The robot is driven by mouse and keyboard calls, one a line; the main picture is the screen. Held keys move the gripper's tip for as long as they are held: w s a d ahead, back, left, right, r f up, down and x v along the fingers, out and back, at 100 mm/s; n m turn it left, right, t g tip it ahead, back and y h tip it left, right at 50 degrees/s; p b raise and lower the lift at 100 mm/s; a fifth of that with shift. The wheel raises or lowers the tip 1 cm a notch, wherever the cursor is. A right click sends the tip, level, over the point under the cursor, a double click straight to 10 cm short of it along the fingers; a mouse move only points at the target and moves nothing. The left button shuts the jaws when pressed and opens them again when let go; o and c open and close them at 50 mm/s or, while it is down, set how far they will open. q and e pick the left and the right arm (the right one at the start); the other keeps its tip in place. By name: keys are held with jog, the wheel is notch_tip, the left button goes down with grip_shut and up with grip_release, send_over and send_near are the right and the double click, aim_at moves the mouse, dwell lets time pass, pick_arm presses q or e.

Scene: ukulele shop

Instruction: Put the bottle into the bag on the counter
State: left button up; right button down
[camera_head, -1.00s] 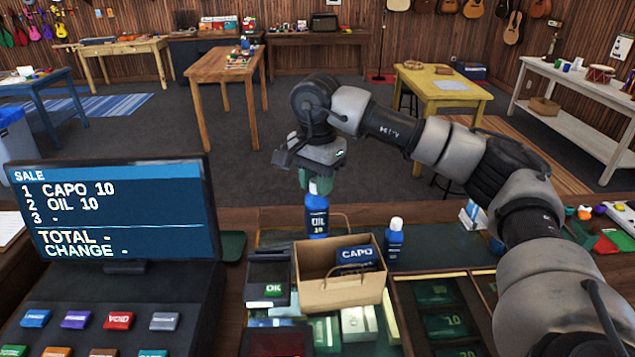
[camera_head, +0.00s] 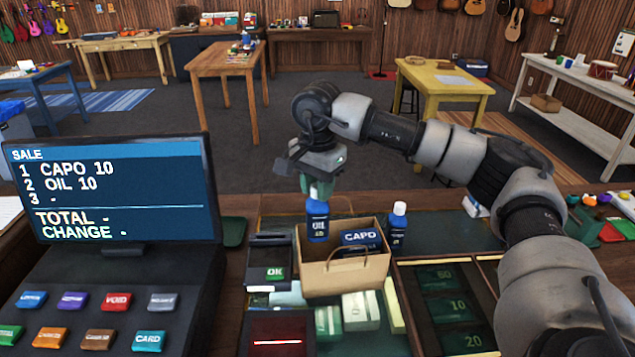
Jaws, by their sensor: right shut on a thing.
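The blue bottle labelled OIL (camera_head: 317,226) is upright in my right gripper (camera_head: 317,190), whose green-tipped fingers are shut on its top. The open brown paper bag (camera_head: 345,277) stands on the counter, with a blue CAPO box (camera_head: 361,240) inside. The bottle's lower part overlaps the left side of the bag's opening. I cannot tell whether its base is inside the bag or just above it. A second blue bottle with a white cap (camera_head: 397,228) stands on the counter to the right of the bag. My left gripper is not in view.
A register screen (camera_head: 110,195) and coloured keys stand at the left. A card terminal (camera_head: 270,262) is left of the bag, and an open cash drawer (camera_head: 447,300) is at the front right. Small packets (camera_head: 345,315) lie in front of the bag.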

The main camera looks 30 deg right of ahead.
aim_at(318, 213)
jog(key=shift+f+b, duration=0.4)
jog(key=shift+f, duration=0.4)
jog(key=shift+f+b, duration=1.9)
jog(key=shift+f, duration=0.7)
jog(key=c, duration=0.8)
grip_release()
